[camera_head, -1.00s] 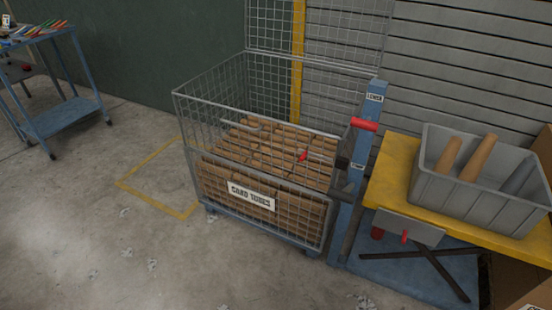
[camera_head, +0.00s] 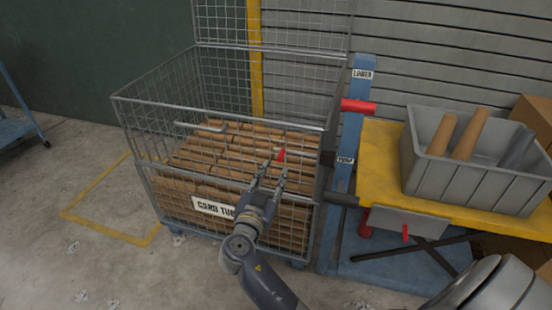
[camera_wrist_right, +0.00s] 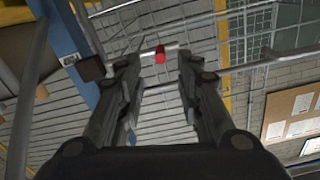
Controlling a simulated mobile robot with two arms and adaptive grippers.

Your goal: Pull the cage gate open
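The wire mesh cage (camera_head: 150,125) stands mid-view, filled with cardboard tubes (camera_head: 215,150). Its front gate (camera_head: 236,145) is the upper mesh panel, upright and closed, with a grey bar handle (camera_head: 205,127) at left. A small red latch tab (camera_head: 280,155) sits toward the gate's right side and also shows in the right wrist view (camera_wrist_right: 160,54). My right gripper (camera_head: 272,172) is in front of the gate, its fingers apart and pointing at the red tab. In the wrist view, the tab appears between the open fingertips (camera_wrist_right: 158,62), and nothing is held. My left gripper is out of view.
A blue post (camera_head: 350,140) with a red handle (camera_head: 358,106) stands right of the cage. A yellow lift table (camera_head: 380,165) beside it carries a grey bin (camera_head: 480,185) of tubes. A blue cart (camera_head: 15,130) is at far left. Open floor lies front left.

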